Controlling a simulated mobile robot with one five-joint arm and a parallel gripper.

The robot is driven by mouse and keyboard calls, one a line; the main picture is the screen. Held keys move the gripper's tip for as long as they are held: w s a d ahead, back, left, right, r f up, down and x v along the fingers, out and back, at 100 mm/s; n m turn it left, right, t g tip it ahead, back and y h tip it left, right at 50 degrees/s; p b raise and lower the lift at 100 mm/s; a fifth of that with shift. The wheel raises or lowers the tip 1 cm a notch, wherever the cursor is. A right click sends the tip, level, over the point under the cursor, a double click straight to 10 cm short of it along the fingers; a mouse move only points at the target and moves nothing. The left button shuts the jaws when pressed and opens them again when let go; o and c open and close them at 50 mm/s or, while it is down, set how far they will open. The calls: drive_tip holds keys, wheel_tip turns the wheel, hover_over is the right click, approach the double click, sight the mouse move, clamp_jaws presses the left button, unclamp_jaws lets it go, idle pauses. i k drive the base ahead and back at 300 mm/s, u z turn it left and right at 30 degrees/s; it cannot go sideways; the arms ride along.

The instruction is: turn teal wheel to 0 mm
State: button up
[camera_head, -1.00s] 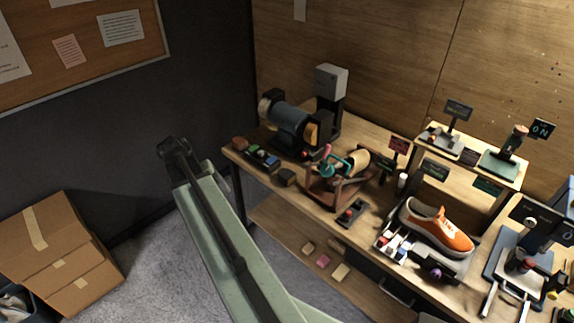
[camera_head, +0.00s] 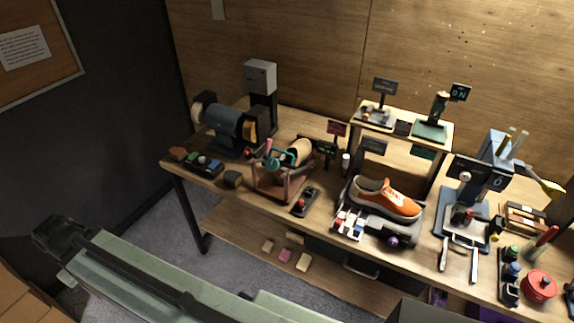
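The teal wheel (camera_head: 271,161) is small in the head view. It sits on the left side of a reddish-brown stand (camera_head: 284,185) that carries a tan rounded block (camera_head: 299,151). A pinkish-red knob shows just above the wheel. Any millimetre scale or reading is too small to make out. My pale green arm runs along the lower left, and its dark end (camera_head: 60,240) is over the floor, well left of and apart from the bench and wheel. Its fingers cannot be made out, so I cannot tell open from shut.
A bench grinder (camera_head: 228,125) stands left of the wheel's stand. A small red-topped box (camera_head: 304,202) lies in front of the stand. An orange sneaker (camera_head: 386,198) rests on a holder to the right. A raised shelf (camera_head: 405,122) stands behind. Floor left of the bench is clear.

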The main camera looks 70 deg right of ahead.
sight(271, 164)
drive_tip(key=z, duration=0.3)
drive_tip(key=k, duration=1.3)
drive_tip(key=u, duration=0.7)
drive_tip(key=i, duration=1)
drive_tip(key=z, duration=0.1)
